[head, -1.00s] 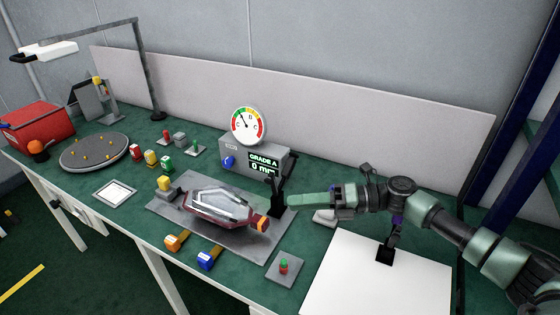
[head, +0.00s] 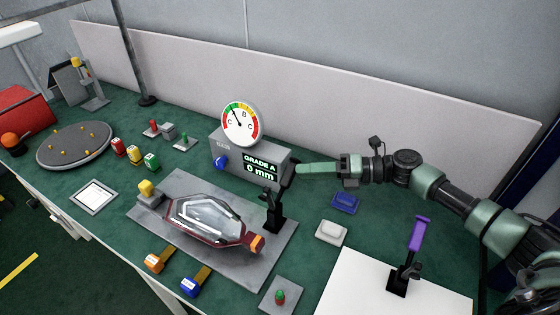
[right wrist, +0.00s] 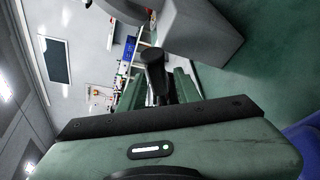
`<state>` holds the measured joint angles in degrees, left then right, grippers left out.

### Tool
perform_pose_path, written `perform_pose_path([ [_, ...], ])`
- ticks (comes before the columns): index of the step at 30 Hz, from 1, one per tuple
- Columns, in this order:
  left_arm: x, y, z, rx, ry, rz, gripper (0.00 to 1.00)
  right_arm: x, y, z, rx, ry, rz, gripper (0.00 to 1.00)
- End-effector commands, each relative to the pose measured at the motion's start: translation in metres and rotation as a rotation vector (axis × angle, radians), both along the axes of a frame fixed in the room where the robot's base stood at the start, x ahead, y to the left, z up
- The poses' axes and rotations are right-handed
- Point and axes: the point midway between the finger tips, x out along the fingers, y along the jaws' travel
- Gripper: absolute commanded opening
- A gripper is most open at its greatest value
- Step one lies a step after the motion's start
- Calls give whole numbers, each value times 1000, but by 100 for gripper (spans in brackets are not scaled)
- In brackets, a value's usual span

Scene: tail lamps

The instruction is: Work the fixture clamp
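The fixture clamp (head: 274,214) is black and stands at the right end of a grey fixture plate (head: 180,235). Its lever points up and slightly right. A tail lamp (head: 205,222) with a clear lens and dark red rim lies on the plate beside it. My right gripper (head: 299,168) reaches in from the right, its green fingertips at the lever's upper end. In the right wrist view, the black lever (right wrist: 156,76) shows between the green fingers; whether they press on it is unclear. My left gripper is not in view.
A gauge box (head: 240,158) reading "GRADE A, 0 mm" stands behind the plate. A second clamp with a purple handle (head: 418,233) stands on a white board (head: 350,290) at right. A blue block (head: 345,203) and a pale block (head: 331,233) lie between.

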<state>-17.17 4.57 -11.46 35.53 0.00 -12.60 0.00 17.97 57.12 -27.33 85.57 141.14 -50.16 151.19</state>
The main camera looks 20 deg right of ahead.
Motion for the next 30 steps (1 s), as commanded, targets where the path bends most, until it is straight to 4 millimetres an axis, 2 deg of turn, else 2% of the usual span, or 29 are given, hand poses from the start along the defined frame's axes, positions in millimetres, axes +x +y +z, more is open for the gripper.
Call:
perform_pose_path([
  [5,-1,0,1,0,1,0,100,1,3,0,1,0,0,33],
  [8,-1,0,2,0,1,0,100,6,11,-2,2,0,1,33],
  [19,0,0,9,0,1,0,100,32,59,-12,2,-1,1,33],
  [30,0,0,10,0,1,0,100,37,67,-15,-1,0,0,33],
])
